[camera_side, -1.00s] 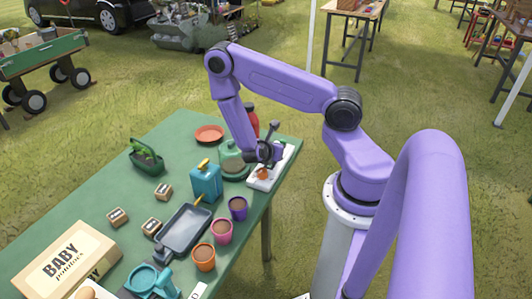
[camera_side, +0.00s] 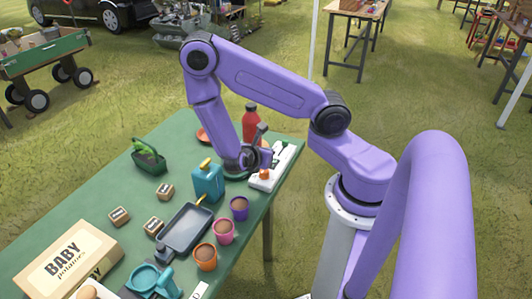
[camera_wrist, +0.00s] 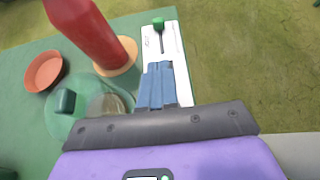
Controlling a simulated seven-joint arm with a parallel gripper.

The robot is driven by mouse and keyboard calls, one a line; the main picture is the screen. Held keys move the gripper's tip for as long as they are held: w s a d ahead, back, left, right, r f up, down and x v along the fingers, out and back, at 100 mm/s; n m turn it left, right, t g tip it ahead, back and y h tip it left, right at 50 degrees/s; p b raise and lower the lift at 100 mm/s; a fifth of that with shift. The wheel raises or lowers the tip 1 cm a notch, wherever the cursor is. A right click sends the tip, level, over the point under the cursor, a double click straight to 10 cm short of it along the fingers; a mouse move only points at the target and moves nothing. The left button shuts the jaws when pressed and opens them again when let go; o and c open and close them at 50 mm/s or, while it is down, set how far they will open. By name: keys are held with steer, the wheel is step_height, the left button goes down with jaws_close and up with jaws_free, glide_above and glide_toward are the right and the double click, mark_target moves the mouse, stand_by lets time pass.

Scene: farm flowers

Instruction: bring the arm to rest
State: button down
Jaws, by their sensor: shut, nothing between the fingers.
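My gripper (camera_wrist: 160,66) shows in the wrist view as two blue-grey fingers held together, with nothing between them. They overlap a white board (camera_wrist: 177,40) with a slot and a green knob (camera_wrist: 158,24); I cannot tell the height above it. In the side view my wrist is over the far right part of the green table (camera_side: 125,185), and the fingers are hard to make out there.
A red bottle (camera_side: 250,122) stands close behind my wrist. A blue canister (camera_side: 208,182), a grey tray (camera_side: 186,229) and purple (camera_side: 239,208), pink (camera_side: 223,231) and orange (camera_side: 205,256) pots stand nearer. A terracotta saucer (camera_wrist: 43,72) lies left. Grass is open beyond the table's right edge.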

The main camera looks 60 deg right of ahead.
steer(key=s+a+r+m+y, duration=0.2)
steer(key=s+a+r+y, duration=0.4)
steer(key=a+r, duration=0.3)
steer(key=s+a+r+m+y, duration=0.3)
steer(key=s+a+r+y, duration=0.3)
steer(key=a+r, duration=0.3)
steer(key=shift+s+a, duration=0.6)
steer(key=shift+s, duration=0.15)
steer(key=c, duration=1.8)
jaws_free()
